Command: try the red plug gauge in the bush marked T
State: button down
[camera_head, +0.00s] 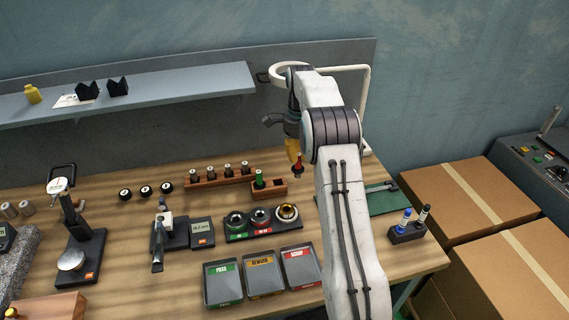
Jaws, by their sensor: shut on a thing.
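My gripper (295,152) shows left of my white arm, with yellow fingers pointing down. It is shut on the red plug gauge (298,164), which hangs roughly upright above the bench, with a dark lower end. Below it is a small wooden block (277,192) with a green plug gauge (260,178) standing in it.
Green, yellow and red-labelled trays (222,288) stand at the bench front. A digital gauge (202,232) is left of the bushes. A marker holder (407,234) is right of my arm.

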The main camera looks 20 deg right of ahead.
jog(key=s+d+r+p, duration=0.3)
jog(key=r+p, duration=0.1)
jog(key=r, duration=0.3)
jog(key=shift+s+d+r, duration=0.2)
jog(key=shift+s+r, duration=0.1)
jog(key=shift+s, duration=0.1)
dwell(0.6)
dwell(0.3)
